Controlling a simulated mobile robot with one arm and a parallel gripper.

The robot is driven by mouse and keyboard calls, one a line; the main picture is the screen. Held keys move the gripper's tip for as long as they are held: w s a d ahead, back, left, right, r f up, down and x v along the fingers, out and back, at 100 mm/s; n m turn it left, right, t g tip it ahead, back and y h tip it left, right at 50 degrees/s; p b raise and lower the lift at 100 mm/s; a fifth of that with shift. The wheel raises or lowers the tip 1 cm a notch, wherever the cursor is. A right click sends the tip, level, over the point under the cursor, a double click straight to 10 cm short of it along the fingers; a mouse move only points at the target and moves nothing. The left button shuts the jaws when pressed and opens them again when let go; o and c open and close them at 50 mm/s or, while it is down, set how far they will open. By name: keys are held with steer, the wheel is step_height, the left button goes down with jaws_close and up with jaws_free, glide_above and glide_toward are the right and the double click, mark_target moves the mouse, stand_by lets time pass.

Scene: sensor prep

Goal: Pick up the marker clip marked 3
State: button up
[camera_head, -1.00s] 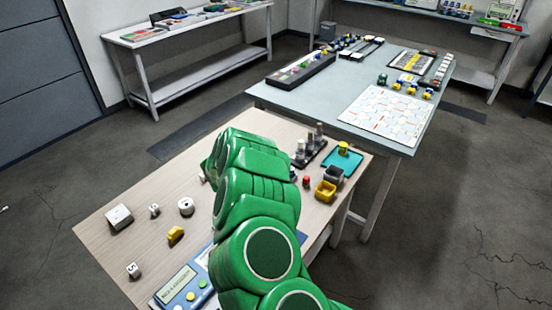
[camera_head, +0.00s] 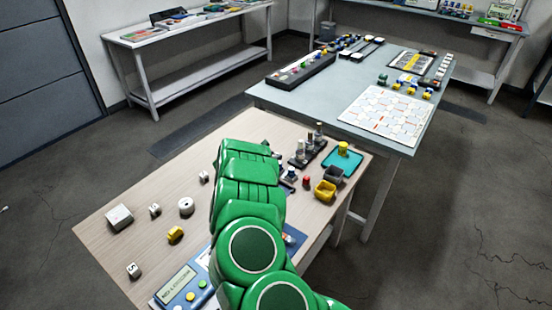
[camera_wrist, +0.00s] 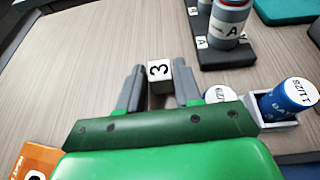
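The marker clip marked 3 (camera_wrist: 159,71) is a small white and grey block. In the wrist view it stands on the wooden table between the fingertips of my gripper (camera_wrist: 160,78). The grey fingers flank it, with a narrow gap seeming to show at its left side. They look open around it, though contact on the right is hard to judge. In the head view my green arm hides this clip and most of the gripper. Other small marked blocks stand on the left of the table, one marked 5 (camera_head: 134,270).
Right of the gripper are a blue-bodied vial (camera_wrist: 287,98) in a white holder and a white round lid (camera_wrist: 220,94). A dark rack (camera_wrist: 214,52) with bottles stands beyond. A yellow bin (camera_head: 325,190) and teal mat (camera_head: 342,160) lie at right.

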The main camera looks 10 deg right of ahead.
steer(key=shift+w, duration=0.15)
jaws_close()
steer(key=shift+r, duration=0.9)
steer(key=shift+s+r, duration=0.2)
steer(key=shift+r, duration=0.4)
steer(key=shift+s+r, duration=0.2)
steer(key=shift+r, duration=0.35)
steer(key=s+r, duration=0.8)
steer(key=s, duration=0.5)
steer(key=shift+d+r, duration=0.2)
steer(key=shift+r, duration=0.2)
